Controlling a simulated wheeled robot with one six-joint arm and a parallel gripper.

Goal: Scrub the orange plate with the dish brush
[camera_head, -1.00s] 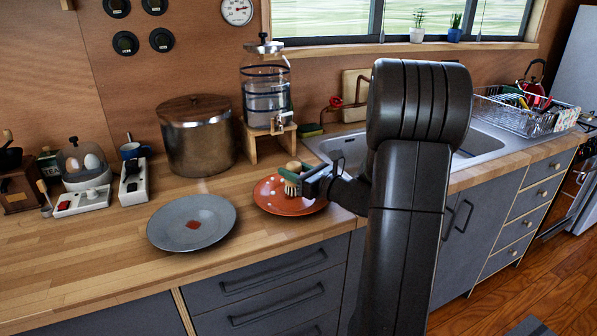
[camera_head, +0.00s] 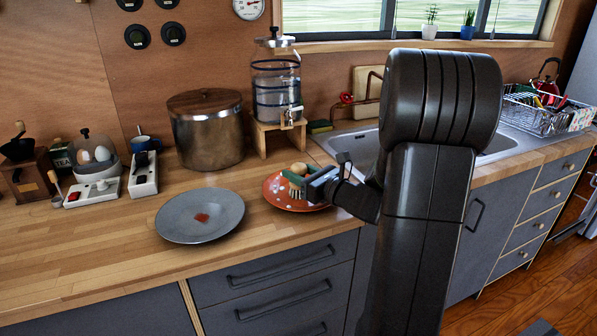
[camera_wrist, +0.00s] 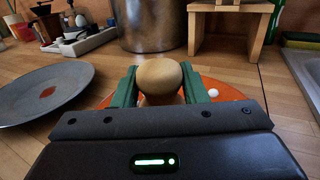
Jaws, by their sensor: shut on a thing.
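The orange plate (camera_head: 283,201) lies on the wooden counter left of the sink and shows white spots on its surface. My gripper (camera_head: 297,184) is over the plate, its green fingers shut on the dish brush (camera_head: 298,169). The brush's round wooden knob (camera_wrist: 160,76) stands up between the green fingers in the wrist view. The brush's bristles show low over the plate in the head view; whether they touch it I cannot tell. The orange plate (camera_wrist: 236,92) is partly hidden behind my gripper in the wrist view.
A grey plate (camera_head: 175,222) with a red patch lies left of the orange plate. A large metal pot (camera_head: 207,135) and a water dispenser on a wooden stand (camera_head: 262,137) are behind. The sink (camera_head: 352,146) is to the right. Counter at the front left is clear.

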